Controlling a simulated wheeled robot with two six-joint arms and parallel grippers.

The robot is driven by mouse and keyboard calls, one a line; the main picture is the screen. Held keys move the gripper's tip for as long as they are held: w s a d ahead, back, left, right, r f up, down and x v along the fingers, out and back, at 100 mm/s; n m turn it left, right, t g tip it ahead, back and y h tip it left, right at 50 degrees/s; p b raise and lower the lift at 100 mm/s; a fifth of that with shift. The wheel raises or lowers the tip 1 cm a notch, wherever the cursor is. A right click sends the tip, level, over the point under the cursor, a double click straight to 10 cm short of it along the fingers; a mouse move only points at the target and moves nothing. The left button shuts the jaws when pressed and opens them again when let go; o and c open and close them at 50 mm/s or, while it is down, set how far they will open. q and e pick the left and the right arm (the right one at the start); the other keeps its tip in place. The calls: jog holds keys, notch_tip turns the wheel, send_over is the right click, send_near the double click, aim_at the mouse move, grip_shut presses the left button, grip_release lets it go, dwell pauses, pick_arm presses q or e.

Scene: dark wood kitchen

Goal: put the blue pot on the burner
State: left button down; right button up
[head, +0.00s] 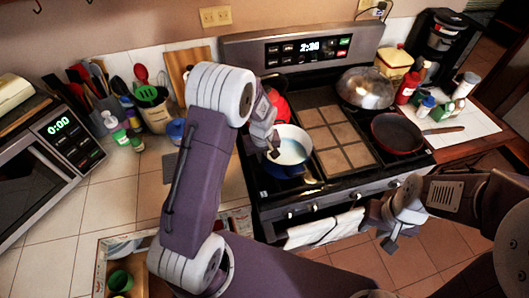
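The blue pot (296,146), with a pale inside and blue outer wall, is at the front left of the stove (334,183). It looks about upright. I cannot tell whether it rests on the burner or hangs just above it; the burner under it is hidden. My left gripper (271,152) is at the pot's left rim, its fingertips overlapping the rim. Whether they are closed on it is unclear. My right gripper (391,240) is in front of the stove, low and away from the pot. Its finger gap is not clear.
A red pot (276,104) sits behind the blue pot, partly hidden by my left arm. A silver domed pan (366,88) and a dark red pan (397,133) stand on the right burners. Brown tiles (336,138) cover the stove's middle. A towel (324,228) hangs on the oven handle.

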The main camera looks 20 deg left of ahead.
pick_arm(q)
jog(key=shift+f, duration=0.65)
jog(key=shift+w+f, duration=0.2)
jog(key=shift+f, duration=0.25)
jog(key=shift+s, duration=0.1)
jog(key=c, duration=1.7)
grip_release()
jog(key=shift+f, duration=0.1)
